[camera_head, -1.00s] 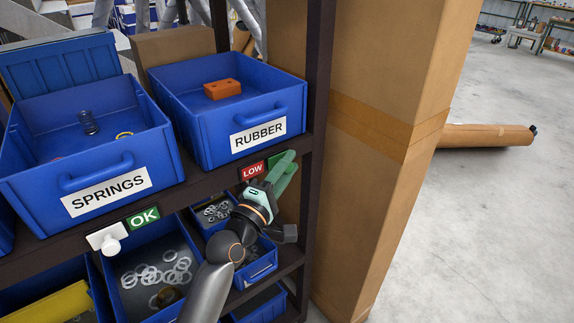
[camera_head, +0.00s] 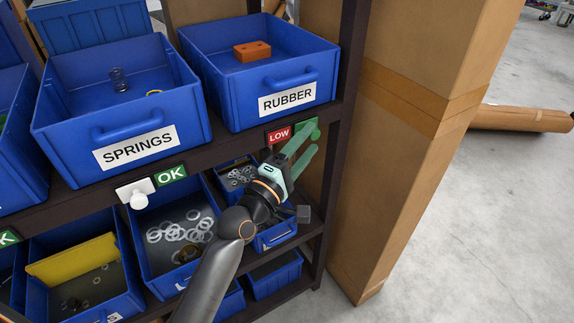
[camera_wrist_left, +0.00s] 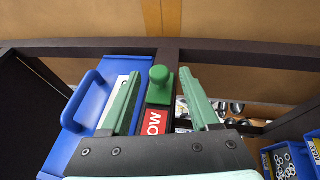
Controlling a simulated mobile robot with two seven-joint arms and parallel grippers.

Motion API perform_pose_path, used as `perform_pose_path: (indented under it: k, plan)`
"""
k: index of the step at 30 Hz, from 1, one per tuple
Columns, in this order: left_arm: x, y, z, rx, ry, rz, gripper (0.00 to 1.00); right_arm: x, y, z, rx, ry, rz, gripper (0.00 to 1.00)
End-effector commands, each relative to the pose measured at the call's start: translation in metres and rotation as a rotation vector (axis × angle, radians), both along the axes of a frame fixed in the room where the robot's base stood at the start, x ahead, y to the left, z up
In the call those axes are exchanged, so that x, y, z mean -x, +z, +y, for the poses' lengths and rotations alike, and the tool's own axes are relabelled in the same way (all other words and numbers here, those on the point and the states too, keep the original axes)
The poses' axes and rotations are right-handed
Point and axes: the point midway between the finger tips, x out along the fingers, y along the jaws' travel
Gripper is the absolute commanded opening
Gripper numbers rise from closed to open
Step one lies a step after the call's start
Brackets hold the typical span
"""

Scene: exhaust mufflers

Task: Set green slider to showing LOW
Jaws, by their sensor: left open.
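The green slider (camera_head: 314,134) is on the dark shelf edge, partly hidden by my gripper in the head view. In the left wrist view its round knob (camera_wrist_left: 160,75) stands on a green plate. The red LOW label (camera_head: 279,135) shows beside it, to its left; in the wrist view the label (camera_wrist_left: 154,122) is partly cut off by my gripper body. My left gripper (camera_head: 313,139) is open, its green fingers reaching to the slider. In the wrist view the fingers (camera_wrist_left: 159,78) lie on either side of the knob, with gaps showing. My right gripper is out of view.
Blue bins marked RUBBER (camera_head: 218,98) and SPRINGS (camera_head: 70,148) stand above the shelf edge. A white slider (camera_head: 135,193) sits beside a green OK label (camera_head: 171,174). Lower bins hold rings. A tall cardboard box (camera_head: 400,130) stands right of the rack post (camera_head: 345,130).

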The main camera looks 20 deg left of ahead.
Motion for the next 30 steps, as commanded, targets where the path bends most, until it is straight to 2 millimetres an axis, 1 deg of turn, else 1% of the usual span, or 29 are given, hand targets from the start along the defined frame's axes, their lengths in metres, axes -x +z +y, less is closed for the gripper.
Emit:
perform_pose_path:
  k: [1, 6, 12, 18, 30]
  plan:
    - [0.011, -0.004, 0.003, -0.003, 0.001, 0.003, 0.62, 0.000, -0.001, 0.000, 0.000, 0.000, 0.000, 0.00]
    - [0.045, -0.010, 0.012, -0.004, 0.000, 0.002, 0.62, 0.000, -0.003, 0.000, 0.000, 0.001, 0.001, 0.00]
    - [0.073, -0.015, 0.019, -0.003, 0.000, 0.001, 0.62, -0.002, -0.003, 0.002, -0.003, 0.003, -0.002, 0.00]
    - [0.085, -0.016, 0.023, -0.002, -0.001, -0.001, 0.62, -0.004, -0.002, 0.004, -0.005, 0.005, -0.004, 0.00]
    - [0.086, -0.016, 0.023, -0.001, -0.001, 0.000, 0.62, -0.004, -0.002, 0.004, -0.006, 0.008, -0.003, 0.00]
